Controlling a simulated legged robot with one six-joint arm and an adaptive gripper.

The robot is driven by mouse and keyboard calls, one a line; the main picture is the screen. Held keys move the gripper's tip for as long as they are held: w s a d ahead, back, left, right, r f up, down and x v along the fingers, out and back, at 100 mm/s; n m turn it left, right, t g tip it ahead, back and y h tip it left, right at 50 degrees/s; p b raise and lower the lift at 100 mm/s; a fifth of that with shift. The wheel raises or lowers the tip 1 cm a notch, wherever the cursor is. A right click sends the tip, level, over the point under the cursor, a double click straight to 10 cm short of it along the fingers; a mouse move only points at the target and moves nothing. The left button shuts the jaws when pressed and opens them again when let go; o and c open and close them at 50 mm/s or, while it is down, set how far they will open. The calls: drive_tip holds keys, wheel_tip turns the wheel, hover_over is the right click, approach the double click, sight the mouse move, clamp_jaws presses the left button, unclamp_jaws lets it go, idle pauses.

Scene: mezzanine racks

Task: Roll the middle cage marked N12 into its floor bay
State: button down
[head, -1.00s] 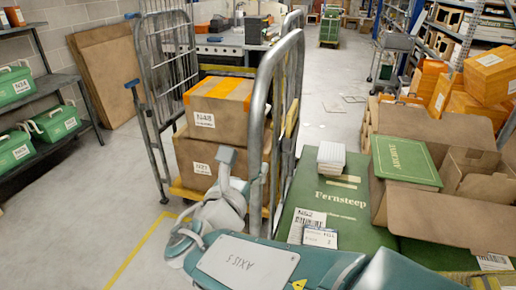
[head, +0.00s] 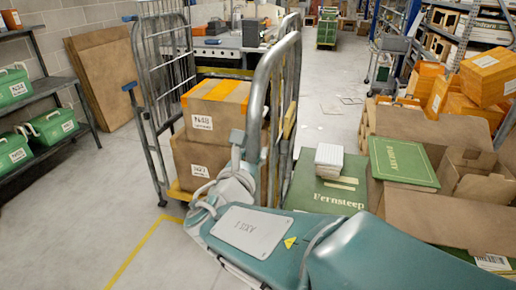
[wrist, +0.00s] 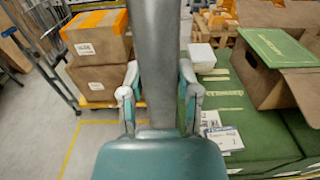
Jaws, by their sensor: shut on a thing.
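A grey tubular roll cage (head: 165,78) stands left of centre in the head view, loaded with two stacked brown boxes; the upper box (head: 217,106) has orange tape. My gripper (head: 247,155) is shut on the cage's near upright. In the wrist view my gripper (wrist: 159,78) has one finger on each side of that grey upright (wrist: 153,50). No N12 mark on the cage can be read. A yellow floor line (head: 137,252) runs in front of the cage; it also shows in the wrist view (wrist: 72,145).
A green Fernsteep block (head: 335,197) and open cartons (head: 440,215) crowd the right side. A shelf with green bins (head: 52,125) and leaning brown boards (head: 105,80) stand left. Bare floor lies at front left and along the back aisle.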

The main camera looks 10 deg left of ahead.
drive_tip(key=shift+s+a, duration=0.1)
drive_tip(key=shift+s+a, duration=0.15)
drive_tip(key=shift+s, duration=1)
drive_tip(key=shift+s+r, duration=0.1)
drive_tip(key=shift+s, duration=0.45)
drive_tip(key=shift+c, duration=2.2)
unclamp_jaws()
drive_tip(key=shift+w, duration=0.1)
drive_tip(key=shift+o, duration=0.6)
drive_tip(key=shift+w+a, duration=0.1)
drive_tip(key=s+a, duration=0.1)
drive_tip(key=s, duration=1.1)
